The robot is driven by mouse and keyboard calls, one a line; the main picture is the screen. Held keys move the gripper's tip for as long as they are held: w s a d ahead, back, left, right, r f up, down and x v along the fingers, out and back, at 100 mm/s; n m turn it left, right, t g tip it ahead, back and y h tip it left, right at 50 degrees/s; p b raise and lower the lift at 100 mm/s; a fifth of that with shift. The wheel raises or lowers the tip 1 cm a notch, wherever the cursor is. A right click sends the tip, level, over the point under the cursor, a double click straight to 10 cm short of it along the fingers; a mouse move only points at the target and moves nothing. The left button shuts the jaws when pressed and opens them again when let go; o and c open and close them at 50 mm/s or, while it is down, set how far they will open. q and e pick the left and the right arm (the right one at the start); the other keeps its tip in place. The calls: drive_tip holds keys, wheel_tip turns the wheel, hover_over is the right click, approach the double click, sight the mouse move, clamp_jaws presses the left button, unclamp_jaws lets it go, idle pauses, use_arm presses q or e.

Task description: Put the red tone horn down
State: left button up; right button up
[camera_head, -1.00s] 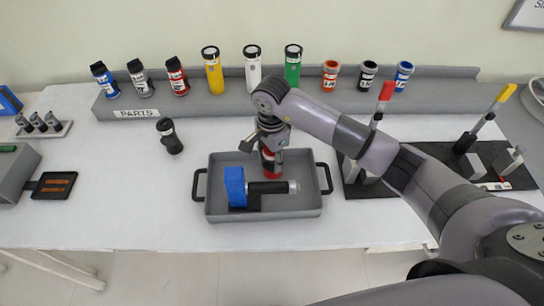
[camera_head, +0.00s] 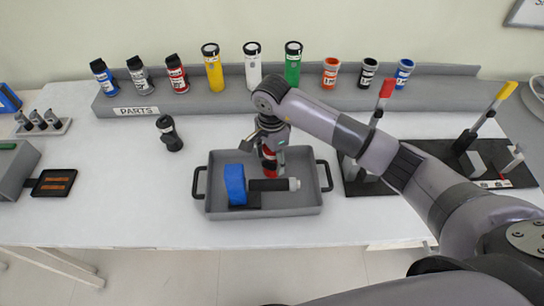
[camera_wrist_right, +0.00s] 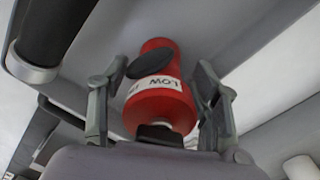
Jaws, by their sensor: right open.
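The red tone horn (camera_head: 271,168) is in the back part of the grey tray (camera_head: 216,212), partly hidden by my right gripper. In the right wrist view the horn (camera_wrist_right: 160,88) shows a white label reading "LOW" and a black oval piece. My right gripper (camera_head: 270,150) is above the horn. In the wrist view its fingers (camera_wrist_right: 157,105) stand on either side of the horn, spread, with gaps visible. My left gripper is not in view.
A grey parts rack (camera_head: 214,105) with several coloured cylinders runs along the back. A small black part (camera_head: 169,134) stands left of the tray. A dark fixture with a red-handled lever (camera_head: 385,90) is at the right.

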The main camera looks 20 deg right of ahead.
drive_tip(key=shift+r, duration=0.2)
drive_tip(key=shift+w+r, duration=0.1)
drive_tip(key=shift+r, duration=0.1)
wheel_tip(320, 180, up, 11)
drive_tip(key=b, duration=0.3)
drive_tip(key=shift+f, duration=0.15)
drive_tip(key=shift+r, duration=0.45)
